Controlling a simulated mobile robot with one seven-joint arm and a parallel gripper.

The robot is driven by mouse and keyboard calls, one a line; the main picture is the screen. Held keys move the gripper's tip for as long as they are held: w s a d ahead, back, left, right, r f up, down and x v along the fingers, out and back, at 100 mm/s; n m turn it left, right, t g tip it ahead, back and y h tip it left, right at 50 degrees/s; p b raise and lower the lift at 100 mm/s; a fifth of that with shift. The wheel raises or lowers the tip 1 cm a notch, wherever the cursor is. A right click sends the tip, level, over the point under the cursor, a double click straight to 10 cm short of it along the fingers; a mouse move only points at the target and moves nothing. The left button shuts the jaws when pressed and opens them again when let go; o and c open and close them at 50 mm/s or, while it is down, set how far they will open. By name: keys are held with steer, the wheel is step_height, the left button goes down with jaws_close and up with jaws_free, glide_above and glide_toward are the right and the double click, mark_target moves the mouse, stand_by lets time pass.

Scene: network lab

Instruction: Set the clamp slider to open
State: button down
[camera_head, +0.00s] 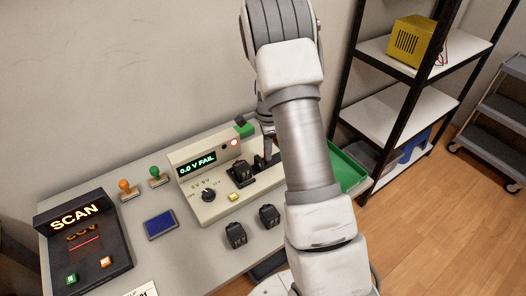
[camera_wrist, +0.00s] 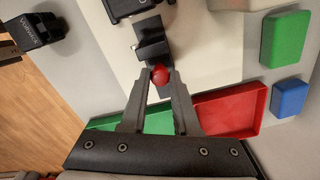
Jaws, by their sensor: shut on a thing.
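The clamp slider is a black piece with a round red knob (camera_wrist: 160,75), seen in the wrist view. My gripper (camera_wrist: 160,78) is shut on this knob, one finger on each side. The black slider body (camera_wrist: 152,45) extends beyond the fingertips toward a black block (camera_wrist: 128,7) at the top edge. In the head view my arm hides most of the slider and the knob. The beige tester (camera_head: 205,160) there reads "0.0 V FAIL" and has a lit red lamp (camera_head: 234,142). A black adapter (camera_head: 242,172) sits in the tester's black holder.
Two black adapters (camera_head: 236,235) (camera_head: 269,216) lie in front of the tester. A blue pad (camera_head: 160,224), two stamps (camera_head: 126,188) (camera_head: 156,175) and a scanner (camera_head: 84,240) are to the left. Green (camera_wrist: 155,122) and red (camera_wrist: 235,108) trays lie close by. A shelf (camera_head: 420,115) stands right.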

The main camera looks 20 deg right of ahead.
steer(key=c, duration=0.7)
jaws_free()
steer(key=shift+d, duration=0.3)
steer(key=shift+o, duration=0.2)
steer(key=shift+a, duration=0.1)
steer(key=shift+r, duration=0.1)
step_height(320, 180, up, 17)
steer(key=p, duration=0.1)
steer(key=shift+r, duration=0.2)
steer(key=s+a+r+n+t, duration=0.3)
steer(key=s+a+r+n, duration=0.6)
steer(key=s+r, duration=0.35)
steer(key=s+a+n+t, duration=0.2)
steer(key=s+a+n, duration=0.2)
steer(key=s+n, duration=0.7)
steer(key=s+p, duration=0.1)
steer(key=s, duration=0.2)
steer(key=shift+s+r+t, duration=0.15)
steer(key=shift+s+t, duration=0.1)
steer(key=shift+t, duration=0.05)
